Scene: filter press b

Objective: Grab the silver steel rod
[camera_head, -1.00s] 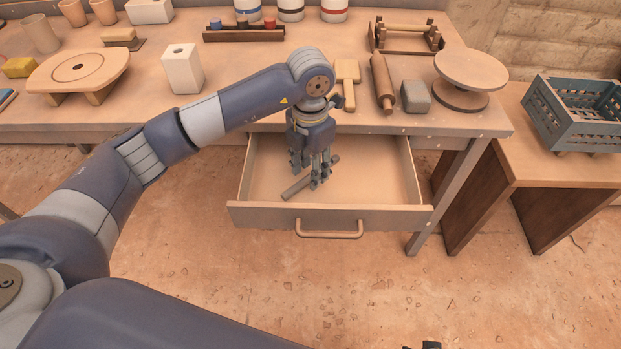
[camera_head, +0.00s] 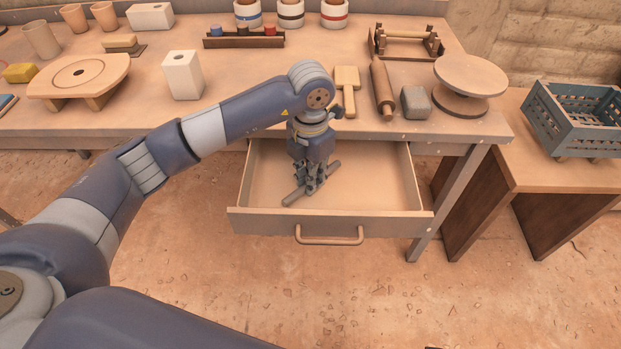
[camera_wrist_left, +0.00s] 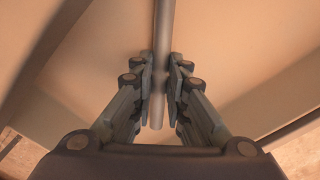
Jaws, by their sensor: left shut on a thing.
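The steel rod (camera_head: 293,197) is grey and lies at a slant inside the open drawer (camera_head: 375,180). Its far end shows right of my left gripper. My left gripper (camera_head: 311,186) points down into the drawer and is shut on the rod's middle part. In the left wrist view the rod (camera_wrist_left: 163,40) runs between the two fingers (camera_wrist_left: 160,80), with its near end just past them. The fingers hide part of the rod in the head view. My right gripper cannot be made out.
The drawer has a front handle (camera_head: 330,239). On the worktop above are a wooden mallet (camera_head: 347,80), a rolling pin (camera_head: 381,90), a grey block (camera_head: 415,102) and a round turntable (camera_head: 470,75). A blue crate (camera_head: 575,120) stands at the right. The rest of the drawer is empty.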

